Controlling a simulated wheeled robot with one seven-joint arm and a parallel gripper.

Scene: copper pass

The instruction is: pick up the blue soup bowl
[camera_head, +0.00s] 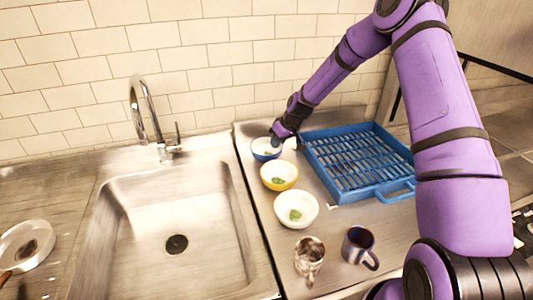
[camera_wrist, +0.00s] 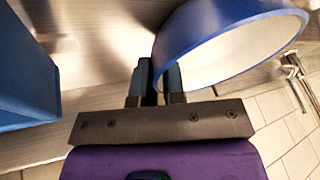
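The blue soup bowl (camera_head: 266,153) has a blue outside and a pale inside. It is at the back of the counter in the head view, and large at the upper right of the wrist view (camera_wrist: 195,35). My gripper (camera_head: 277,138) reaches down to its near right rim from above. In the wrist view its two fingers (camera_wrist: 155,80) are close together at the bowl's edge, one outside and one over the inside, and look shut on the wall. The fingertips are hidden. Whether the bowl's base touches the counter is unclear.
A yellow bowl (camera_head: 279,183) and a white bowl (camera_head: 297,221) stand in front. A blue dish rack (camera_head: 345,170) is close on the right. A metal cup (camera_head: 309,262) and a dark mug (camera_head: 358,246) are nearer. The sink (camera_head: 225,225) and faucet (camera_head: 150,115) are left.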

